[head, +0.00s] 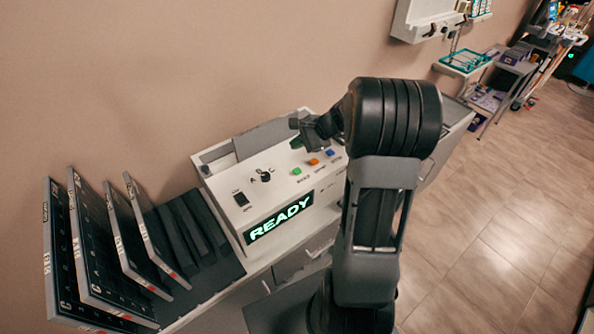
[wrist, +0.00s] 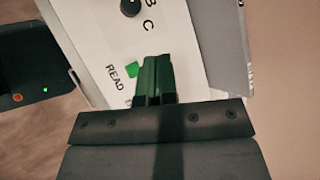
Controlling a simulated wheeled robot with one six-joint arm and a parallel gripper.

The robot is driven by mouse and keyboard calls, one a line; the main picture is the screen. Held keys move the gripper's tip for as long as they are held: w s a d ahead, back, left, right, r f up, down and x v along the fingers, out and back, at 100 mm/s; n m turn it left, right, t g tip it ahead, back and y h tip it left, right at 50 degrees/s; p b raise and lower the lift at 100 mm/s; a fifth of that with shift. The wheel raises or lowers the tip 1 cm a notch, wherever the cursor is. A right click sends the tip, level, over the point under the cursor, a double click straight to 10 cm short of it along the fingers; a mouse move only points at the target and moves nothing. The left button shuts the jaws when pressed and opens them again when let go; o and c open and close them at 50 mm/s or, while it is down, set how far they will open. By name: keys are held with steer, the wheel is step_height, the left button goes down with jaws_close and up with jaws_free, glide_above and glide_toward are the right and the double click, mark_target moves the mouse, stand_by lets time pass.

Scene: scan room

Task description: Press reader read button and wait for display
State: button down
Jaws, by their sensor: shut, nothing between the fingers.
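The reader (head: 228,175) is a white sloped box on the counter, with a lit display (head: 278,219) that says READY in green. Its green read button (head: 297,171) is the leftmost of three; it also shows beside the word READ in the wrist view (wrist: 132,70). My gripper (head: 296,143) is over the panel, behind the green button in the head view. In the wrist view my gripper (wrist: 157,60) is shut and empty, its green fingertips just right of the button. I cannot tell their height above the panel.
An orange button (head: 314,162) and a blue button (head: 330,154) sit right of the green one. A black knob (head: 265,176) and a dark switch (head: 241,199) are on its left. Upright dark cassettes (head: 75,255) stand in a rack at the left. Open floor lies at the right.

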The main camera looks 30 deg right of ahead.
mark_target(297, 172)
steer(key=shift+f+b, duration=3.15)
steer(key=shift+f, duration=1.1)
steer(key=shift+f, duration=0.15)
steer(key=shift+f+b, duration=0.25)
steer(key=shift+b, duration=0.15)
steer(key=shift+f+b, duration=0.5)
steer(key=shift+f, duration=0.05)
steer(key=shift+r, duration=0.2)
steer(key=shift+r+p, duration=0.7)
steer(key=shift+r, duration=0.05)
steer(key=shift+r+p, duration=1.85)
steer(key=shift+r, duration=0.7)
